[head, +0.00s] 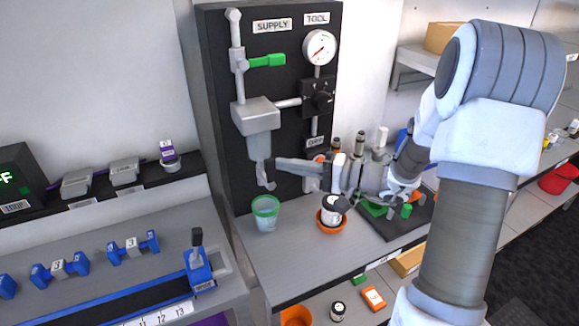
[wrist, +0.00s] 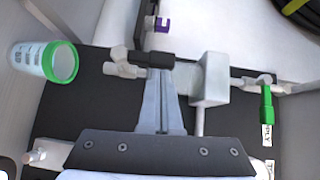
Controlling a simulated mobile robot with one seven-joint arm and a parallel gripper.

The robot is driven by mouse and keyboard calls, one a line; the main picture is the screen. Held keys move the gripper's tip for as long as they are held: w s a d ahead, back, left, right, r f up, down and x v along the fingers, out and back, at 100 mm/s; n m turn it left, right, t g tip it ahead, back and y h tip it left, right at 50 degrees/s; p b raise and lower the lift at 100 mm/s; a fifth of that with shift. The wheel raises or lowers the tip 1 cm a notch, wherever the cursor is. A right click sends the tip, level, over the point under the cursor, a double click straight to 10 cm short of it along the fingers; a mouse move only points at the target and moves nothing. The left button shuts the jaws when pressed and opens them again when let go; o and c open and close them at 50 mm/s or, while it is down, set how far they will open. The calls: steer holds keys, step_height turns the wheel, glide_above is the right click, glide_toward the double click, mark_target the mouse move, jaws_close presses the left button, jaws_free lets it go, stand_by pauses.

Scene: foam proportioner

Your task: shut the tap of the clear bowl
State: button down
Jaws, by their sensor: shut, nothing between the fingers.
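The clear bowl (head: 260,147) hangs under the grey block on the black panel. In the wrist view the bowl (wrist: 187,79) lies sideways, partly behind my fingers. Its light grey tap (head: 264,175) is at its lower end and also shows in the wrist view (wrist: 122,62). My gripper (head: 277,163) reaches in from the right at the height of the tap. Its fingers are shut and empty. In the wrist view the dark fingertips (wrist: 154,59) are right beside the tap; I cannot tell whether they touch it. The tap's setting is not clear.
A green-rimmed cup (head: 265,212) stands below the tap. A green lever (head: 267,60), a gauge (head: 319,47) and a dark knob block (head: 318,97) are on the panel. An orange dish with a jar (head: 332,215) stands under my gripper. Small parts crowd the bench to the right.

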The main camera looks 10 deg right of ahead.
mark_target(270, 167)
steer(key=shift+a+r+n+h+b, duration=0.1)
steer(key=shift+a+n+h+b, duration=0.1)
steer(key=shift+n+h+b, duration=0.15)
steer(key=a+h+b, duration=0.1)
steer(key=n+h+b, duration=0.1)
steer(key=b, duration=0.1)
steer(key=a+n+g+h+b, duration=0.1)
steer(key=b, duration=0.1)
steer(key=shift+s+a+r+n, duration=0.25)
steer(key=shift+s+a, duration=0.05)
steer(key=shift+s, duration=0.05)
steer(key=s+a+f+n+h+b, duration=0.1)
steer(key=a+f+n+h+b, duration=0.1)
steer(key=a+n+h+b, duration=0.2)
steer(key=shift+a+f+h+b, duration=0.2)
steer(key=shift+a+h+b, duration=0.8)
steer(key=shift+h+b, duration=0.55)
steer(key=shift+s+a, duration=0.1)
